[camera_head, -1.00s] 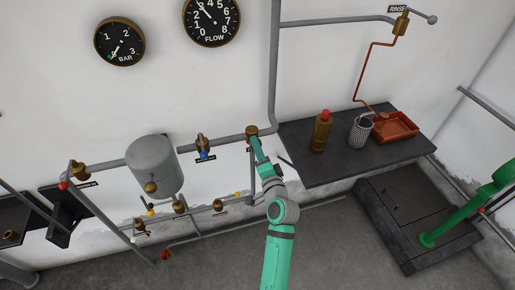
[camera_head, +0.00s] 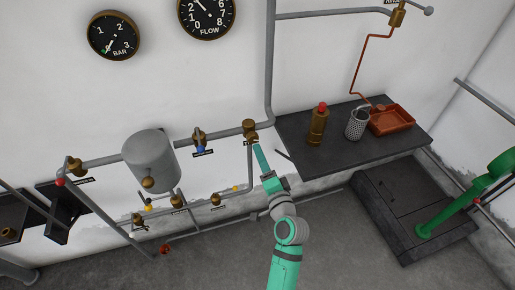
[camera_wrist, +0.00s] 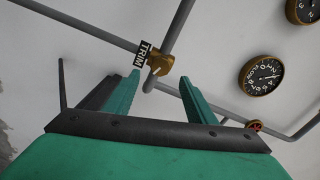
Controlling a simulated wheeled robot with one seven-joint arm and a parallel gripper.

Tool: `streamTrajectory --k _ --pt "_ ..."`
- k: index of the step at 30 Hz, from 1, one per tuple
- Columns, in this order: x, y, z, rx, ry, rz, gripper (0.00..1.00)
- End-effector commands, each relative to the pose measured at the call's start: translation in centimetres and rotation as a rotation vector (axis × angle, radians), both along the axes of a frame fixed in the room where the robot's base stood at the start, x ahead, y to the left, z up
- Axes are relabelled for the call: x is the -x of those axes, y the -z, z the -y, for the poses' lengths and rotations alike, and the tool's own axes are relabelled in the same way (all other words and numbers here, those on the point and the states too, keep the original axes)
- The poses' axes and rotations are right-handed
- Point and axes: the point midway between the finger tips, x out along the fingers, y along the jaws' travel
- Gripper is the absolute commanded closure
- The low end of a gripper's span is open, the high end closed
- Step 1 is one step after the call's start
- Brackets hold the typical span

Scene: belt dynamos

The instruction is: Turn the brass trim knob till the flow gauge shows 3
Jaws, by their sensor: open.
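The brass trim knob (camera_head: 250,128) sits on the wall pipe, at its joint with a pipe going down. In the wrist view the brass fitting (camera_wrist: 160,66) shows beside a TRIM label (camera_wrist: 143,54). My gripper (camera_wrist: 160,82) is open and empty, its fingers apart, with the brass part just beyond and between the tips. In the head view my gripper (camera_head: 257,147) is just below the knob, with a small gap. The flow gauge (camera_head: 207,17) is cut by the top edge; its needle points up-left, near 3. It also shows in the wrist view (camera_wrist: 261,76), tilted.
A BAR gauge (camera_head: 113,36) hangs to the left. A grey tank (camera_head: 151,160), a blue-handled valve (camera_head: 200,139) and several lower valves line the pipes.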

Motion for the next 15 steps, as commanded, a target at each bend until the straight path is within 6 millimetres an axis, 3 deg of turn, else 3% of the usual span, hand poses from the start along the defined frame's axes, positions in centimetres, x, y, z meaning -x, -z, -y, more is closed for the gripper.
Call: streamTrajectory --k 6,15 --pt "2.4 0.1 0.7 -0.001 0.002 -0.002 0.49" --pt "2.8 0.0 0.8 0.0 0.0 0.0 0.49"
